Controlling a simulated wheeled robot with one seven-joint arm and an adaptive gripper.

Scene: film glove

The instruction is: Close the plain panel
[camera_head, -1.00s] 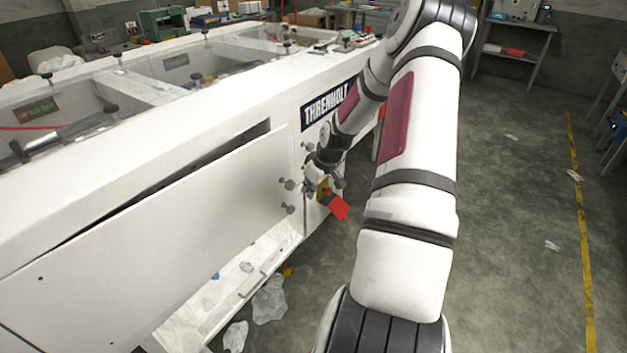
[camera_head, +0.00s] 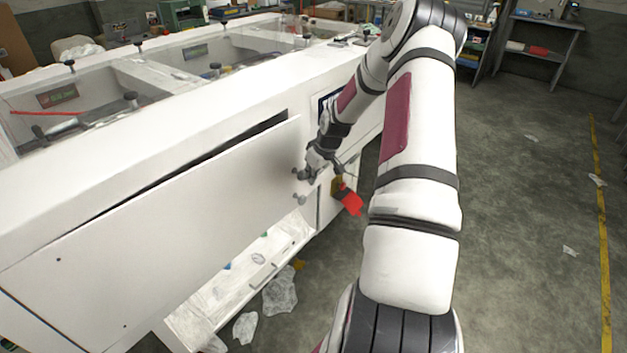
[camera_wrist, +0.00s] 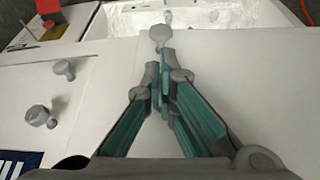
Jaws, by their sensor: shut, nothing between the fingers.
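The plain panel (camera_head: 165,225) is a large white flap on the side of the white machine. It stands ajar, with a dark gap along its top edge. Grey knobs (camera_head: 299,198) show by its right end. My gripper (camera_head: 308,177) is at that right end, by the knobs. In the wrist view the teal-padded fingers of my gripper (camera_wrist: 163,85) are shut and empty, pointing at a grey knob (camera_wrist: 160,34) near the panel's edge. The panel also shows in the wrist view (camera_wrist: 245,75) behind the fingers. I cannot tell whether the fingertips touch it.
A red handle (camera_head: 351,201) sticks out on the machine just right of my gripper. Below the panel is an open lower bay (camera_head: 225,290) with crumpled clear plastic (camera_head: 280,291) at its edge. Two more knobs (camera_wrist: 64,68) show left in the wrist view.

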